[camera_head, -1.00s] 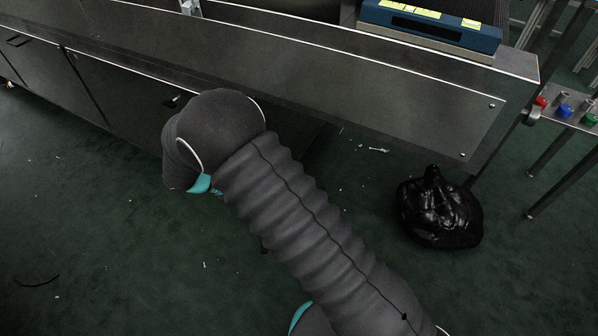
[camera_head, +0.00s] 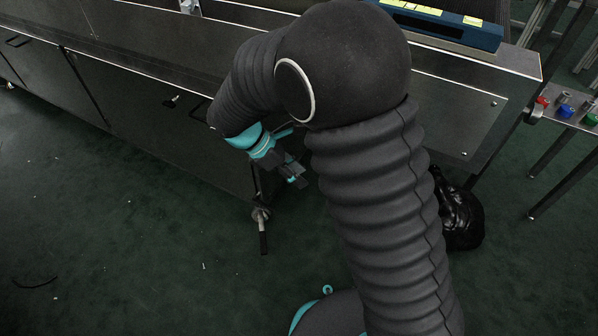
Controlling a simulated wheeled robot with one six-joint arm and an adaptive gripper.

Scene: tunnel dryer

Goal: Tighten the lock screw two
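My gripper (camera_head: 297,176), dark with a teal wrist, hangs in front of the dark steel cabinet under the dryer, near the middle of the view. It is small and partly shaded, so I cannot tell whether its fingers are apart. I see nothing clearly held in it. Just below and left of it is a round metal fitting with a dark rod-like handle (camera_head: 263,236) pointing down. It stands apart from my gripper. I cannot tell whether this is lock screw two; no screw is marked. My arm hides part of the cabinet front.
The steel dryer body (camera_head: 130,60) runs across the back. A blue unit with yellow labels (camera_head: 445,27) sits on top at right. A black bag (camera_head: 462,215) lies on the floor, partly behind my arm. A side stand with coloured knobs (camera_head: 575,107) is at far right. The left floor is mostly clear.

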